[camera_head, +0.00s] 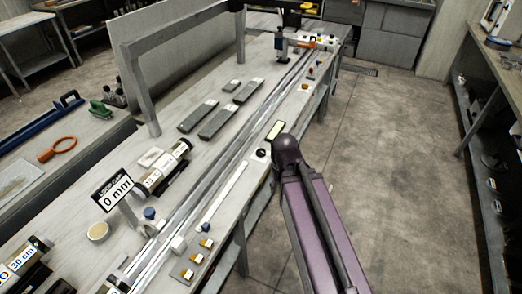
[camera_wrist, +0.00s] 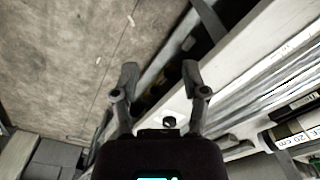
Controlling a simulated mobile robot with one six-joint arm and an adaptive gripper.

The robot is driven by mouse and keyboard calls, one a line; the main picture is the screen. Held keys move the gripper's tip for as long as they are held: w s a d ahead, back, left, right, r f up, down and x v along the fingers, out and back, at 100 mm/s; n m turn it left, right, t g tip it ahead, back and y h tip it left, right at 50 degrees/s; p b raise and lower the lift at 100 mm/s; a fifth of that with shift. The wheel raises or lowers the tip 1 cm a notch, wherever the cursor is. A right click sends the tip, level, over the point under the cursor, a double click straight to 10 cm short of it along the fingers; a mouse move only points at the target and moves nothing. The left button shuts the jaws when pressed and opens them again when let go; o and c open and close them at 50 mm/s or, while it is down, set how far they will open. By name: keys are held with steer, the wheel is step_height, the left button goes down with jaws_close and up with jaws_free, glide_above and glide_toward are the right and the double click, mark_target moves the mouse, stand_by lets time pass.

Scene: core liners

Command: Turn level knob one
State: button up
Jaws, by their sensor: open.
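A small round black knob (camera_head: 261,153) sits on a pale plate near the table's right edge, just left of my arm's end in the head view. In the wrist view the black knob (camera_wrist: 169,122) shows low in the picture, between the bases of my fingers. Whether it is level knob one I cannot tell; no label is readable. My gripper (camera_wrist: 160,73) is open and empty, with its two dark fingers spread. Whether it touches the knob I cannot tell. In the head view my arm hides the gripper.
A dark-framed cream panel (camera_head: 275,130) lies just beyond the knob. Long metal rails (camera_head: 235,133) run along the table, with dark blocks (camera_head: 218,121) to their left. A blue-capped part (camera_head: 149,213) stands nearer. The floor (camera_head: 385,170) right of the table is clear.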

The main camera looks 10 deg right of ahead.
steer(key=shift+o, duration=0.8)
steer(key=shift+a, duration=0.2)
steer(key=o, duration=0.4)
steer(key=shift+w, duration=0.25)
steer(key=shift+c, duration=0.2)
steer(key=n+t, duration=0.2)
steer(key=t, duration=0.3)
glide_toward(261, 151)
steer(key=w+v, duration=0.1)
steer(key=v, duration=0.3)
steer(key=shift+s+d+r+y+p, duration=0.25)
steer(key=shift+d+r+y+p, duration=0.05)
steer(key=shift+d+y+p, duration=0.15)
steer(key=shift+f, duration=0.2)
steer(key=shift+g, duration=0.3)
steer(key=b+x, duration=1.2)
steer(key=x, duration=0.1)
steer(key=shift+w+f+b, duration=0.2)
steer(key=shift+b, duration=0.2)
steer(key=c, duration=1.1)
